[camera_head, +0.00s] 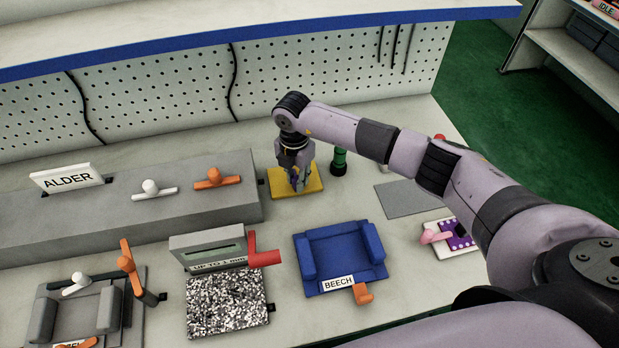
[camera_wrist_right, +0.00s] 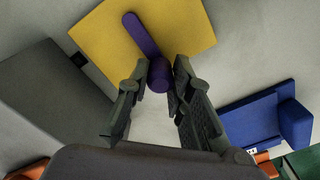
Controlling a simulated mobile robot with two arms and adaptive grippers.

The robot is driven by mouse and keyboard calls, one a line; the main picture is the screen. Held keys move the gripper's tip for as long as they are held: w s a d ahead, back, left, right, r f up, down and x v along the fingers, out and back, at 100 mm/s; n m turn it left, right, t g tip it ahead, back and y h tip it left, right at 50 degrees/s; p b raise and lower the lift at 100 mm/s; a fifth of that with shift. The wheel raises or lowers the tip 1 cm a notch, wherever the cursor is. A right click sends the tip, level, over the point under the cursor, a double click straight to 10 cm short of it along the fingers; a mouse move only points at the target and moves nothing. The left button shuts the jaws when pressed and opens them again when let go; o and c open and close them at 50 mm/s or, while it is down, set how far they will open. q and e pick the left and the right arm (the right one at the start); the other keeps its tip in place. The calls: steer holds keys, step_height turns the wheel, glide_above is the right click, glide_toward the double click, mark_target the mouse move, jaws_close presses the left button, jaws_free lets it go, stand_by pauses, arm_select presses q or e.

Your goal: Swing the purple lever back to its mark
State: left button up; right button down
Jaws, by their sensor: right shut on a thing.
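The purple lever (camera_wrist_right: 140,34) lies over a yellow plate (camera_wrist_right: 190,28) in the right wrist view, with a round purple knob (camera_wrist_right: 159,76) at its near end. My right gripper (camera_wrist_right: 161,82) points down and is shut on the knob, one finger on each side. In the head view the right gripper (camera_head: 297,188) reaches down over the yellow plate (camera_head: 314,184), and its fingers mostly hide the lever. I cannot make out the lever's mark in either view. My left gripper is not in view.
A grey raised block (camera_head: 100,222) stands left of the yellow plate, and a green post (camera_head: 339,163) stands close on its right. A blue cradle labelled BEECH (camera_head: 340,250) and a speckled block (camera_head: 227,304) with a red handle (camera_head: 263,256) are nearer. A pegboard (camera_head: 170,98) rises behind.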

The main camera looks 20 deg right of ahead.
mark_target(295, 177)
steer(key=shift+a, duration=0.1)
stand_by(0.4)
steer(key=c, duration=1.4)
jaws_free()
step_height(295, 177, up, 12)
steer(key=shift+r, duration=0.1)
